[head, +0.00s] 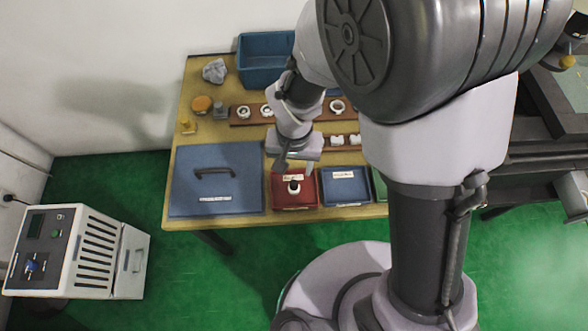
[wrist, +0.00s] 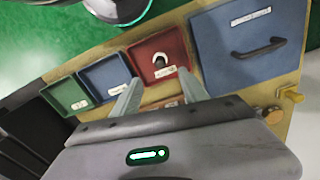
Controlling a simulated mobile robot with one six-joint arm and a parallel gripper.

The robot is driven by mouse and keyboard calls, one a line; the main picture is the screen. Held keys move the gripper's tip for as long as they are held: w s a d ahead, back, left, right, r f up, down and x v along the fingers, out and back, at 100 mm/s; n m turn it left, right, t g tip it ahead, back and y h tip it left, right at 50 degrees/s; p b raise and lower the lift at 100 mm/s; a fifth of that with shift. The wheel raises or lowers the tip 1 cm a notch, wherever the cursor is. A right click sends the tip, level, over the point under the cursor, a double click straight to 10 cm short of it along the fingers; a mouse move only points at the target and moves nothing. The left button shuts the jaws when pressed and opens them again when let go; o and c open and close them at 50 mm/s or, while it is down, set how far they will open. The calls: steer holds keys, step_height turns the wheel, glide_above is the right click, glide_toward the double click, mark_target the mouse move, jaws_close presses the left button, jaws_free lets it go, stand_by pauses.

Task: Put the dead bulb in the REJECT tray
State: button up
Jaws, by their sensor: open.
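A small bulb-like thing (head: 294,186), white with a dark part, lies in the red tray (head: 308,200). It also shows in the wrist view (wrist: 158,61), inside the same red tray (wrist: 180,47). The labels on the tray are too small to read surely. My gripper (head: 281,164) is above the table, just behind the red tray. In the wrist view, my gripper (wrist: 160,82) has its two fingers spread, with nothing between them. The bulb is beyond the fingertips and apart from them.
A blue tray (head: 346,190) and a green tray (wrist: 66,96) stand beside the red one. A large blue lidded panel with a handle (head: 188,192) lies at left. Racks with white rings (head: 337,105) and a blue bin (head: 265,75) are behind.

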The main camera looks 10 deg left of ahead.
steer(key=w+d+r+m+t+y, duration=0.15)
steer(key=d+r, duration=0.45)
steer(key=r, duration=0.6)
steer(key=s+d+r+m+t, duration=0.2)
steer(key=s+d+r, duration=0.2)
steer(key=d+r, duration=0.1)
steer(key=s+d+r+m+t, duration=0.2)
steer(key=s+d+r, duration=0.2)
steer(key=r, duration=0.4)
steer(key=shift+s+d, duration=0.25)
steer(key=shift+d, duration=0.25)
steer(key=shift+r+y, duration=0.1)
steer(key=shift+y, duration=0.15)
